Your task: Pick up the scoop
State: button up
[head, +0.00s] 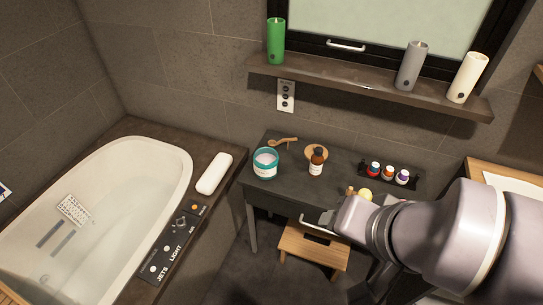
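The scoop (283,142) is a small light-wood piece with a handle, lying near the back left of the dark table (290,185), just behind a teal-rimmed tub (265,162) of white contents. My gripper (322,219) is at the table's front edge, to the right of and nearer than the scoop, and well apart from it. My wrist covers much of it, and its fingers are too unclear to tell open from shut.
A brown bottle (317,162) stands before a round wooden piece (316,151). Several small bottles sit in a black rack (388,182). A yellow ball (365,195) is near my wrist. A wooden stool (313,247) is below. A candle shelf (350,82) overhangs the back.

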aim_at(272, 144)
jog(key=i+j+z, duration=0.45)
jog(key=j, duration=0.15)
jog(key=i+j+z, duration=0.1)
jog(key=j+z, duration=0.15)
jog(key=i+j+z, duration=0.2)
jog(key=j, duration=0.3)
jog(key=j+z, duration=0.25)
jog(key=j, duration=0.15)
